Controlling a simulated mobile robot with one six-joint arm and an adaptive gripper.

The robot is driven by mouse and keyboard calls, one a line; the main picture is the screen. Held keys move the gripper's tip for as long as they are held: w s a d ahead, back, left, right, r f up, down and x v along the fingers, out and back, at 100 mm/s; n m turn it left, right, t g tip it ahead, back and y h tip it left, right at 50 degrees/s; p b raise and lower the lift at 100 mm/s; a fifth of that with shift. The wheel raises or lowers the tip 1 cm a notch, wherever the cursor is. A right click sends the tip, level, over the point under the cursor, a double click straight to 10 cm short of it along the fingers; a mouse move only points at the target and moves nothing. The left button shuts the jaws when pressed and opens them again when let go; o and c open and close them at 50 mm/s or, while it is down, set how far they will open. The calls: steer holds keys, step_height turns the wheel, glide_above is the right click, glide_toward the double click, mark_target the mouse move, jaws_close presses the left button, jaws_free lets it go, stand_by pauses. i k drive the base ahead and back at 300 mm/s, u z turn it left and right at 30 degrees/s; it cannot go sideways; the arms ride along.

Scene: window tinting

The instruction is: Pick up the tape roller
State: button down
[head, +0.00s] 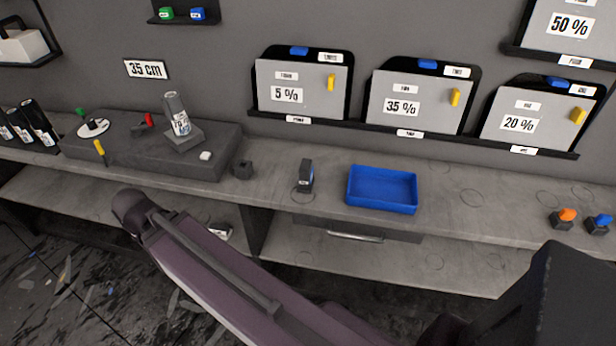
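No object in the head view is clearly marked as the tape roller. A small dark upright item with a pale label (306,175) stands on the grey bench (460,205), just left of the blue tray; it may be the roller, but I cannot tell. A smaller dark block-like piece (242,168) sits further left on the bench. My arm's purple link crosses the lower foreground, in front of the bench. My gripper does not show, so its opening and anything in it are hidden.
The blue tray (381,206) looks empty. A raised dark block (200,165) on the left carries a grey canister (176,112) and small tools. Orange (567,214) and blue (603,220) knobbed pieces stand at right. Film panels line the wall. The bench right of the tray is mostly clear.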

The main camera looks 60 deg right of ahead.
mark_target(306, 180)
steer(key=u, duration=0.8)
steer(key=k, duration=0.1)
steer(key=z, duration=3)
steer(key=k, duration=0.6)
steer(key=u, duration=0.45)
